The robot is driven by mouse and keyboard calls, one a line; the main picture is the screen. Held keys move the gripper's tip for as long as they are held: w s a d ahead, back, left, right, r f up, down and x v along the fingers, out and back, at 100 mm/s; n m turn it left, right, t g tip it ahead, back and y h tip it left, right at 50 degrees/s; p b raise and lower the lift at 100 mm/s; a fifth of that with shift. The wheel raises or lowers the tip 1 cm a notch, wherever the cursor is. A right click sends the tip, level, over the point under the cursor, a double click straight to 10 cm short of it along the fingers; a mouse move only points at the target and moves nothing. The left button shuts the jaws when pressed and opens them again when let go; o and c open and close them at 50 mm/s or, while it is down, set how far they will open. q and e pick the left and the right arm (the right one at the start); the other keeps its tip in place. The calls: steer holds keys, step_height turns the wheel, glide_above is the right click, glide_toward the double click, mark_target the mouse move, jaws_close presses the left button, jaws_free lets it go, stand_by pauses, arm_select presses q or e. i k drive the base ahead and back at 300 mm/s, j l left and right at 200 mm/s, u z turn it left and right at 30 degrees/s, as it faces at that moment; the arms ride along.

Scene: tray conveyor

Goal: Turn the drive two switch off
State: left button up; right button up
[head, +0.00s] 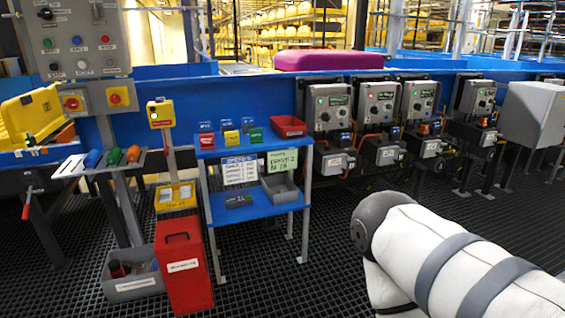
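Several grey drive control boxes stand in a row along the blue conveyor frame. From the left are the first box (329,107), the second box (378,103), the third box (420,100) and a fourth box (477,97). Each has a label, small lights and a knob or switch on its face. The labels are too small to read, so I cannot tell which box is drive two or how its switch is set. My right arm comes in at the lower right, in front of and below the boxes, with no gripper showing. My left gripper is not in view.
A blue shelf table (253,150) with small bins stands left of the boxes. A red bin (184,268) and a grey tub (130,285) stand on the dark grating floor. A control panel (76,38) rises at the left. The grating before the boxes is partly clear.

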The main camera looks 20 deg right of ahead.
mark_target(374, 111)
steer(key=z, duration=1.35)
